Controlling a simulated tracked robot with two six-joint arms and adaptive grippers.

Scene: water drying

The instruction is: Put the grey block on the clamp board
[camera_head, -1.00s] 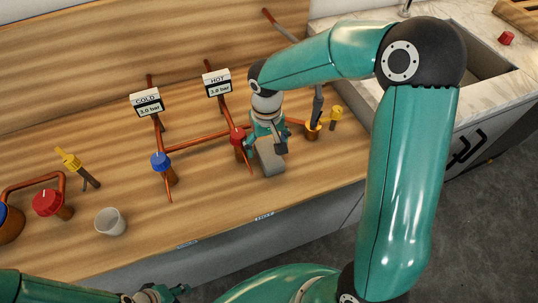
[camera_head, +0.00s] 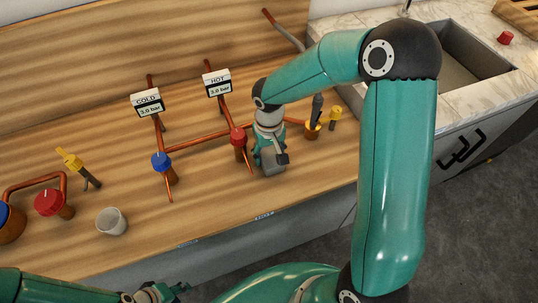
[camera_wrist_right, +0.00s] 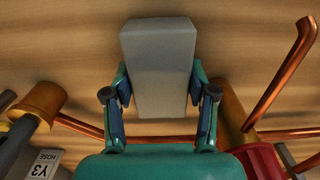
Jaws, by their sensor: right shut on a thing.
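My right gripper (camera_head: 270,152) is shut on the grey block (camera_head: 274,168), just right of the red hot valve on the wooden worktop. In the right wrist view the grey block (camera_wrist_right: 160,62) sits between the two fingers of my right gripper (camera_wrist_right: 160,92) and sticks out beyond them. I cannot tell whether the block touches the wood. My left gripper (camera_head: 163,292) is low at the bottom edge, away from the block; its fingers are too small to read. I cannot make out which part is the clamp board.
Copper pipes carry a blue valve (camera_head: 161,162), a red valve (camera_head: 238,137) and COLD (camera_head: 147,102) and HOT (camera_head: 217,83) gauges. A white cup (camera_head: 111,221) stands front left. Yellow-topped fittings (camera_head: 335,113) are right of the gripper. The sink (camera_head: 470,60) is at the back right.

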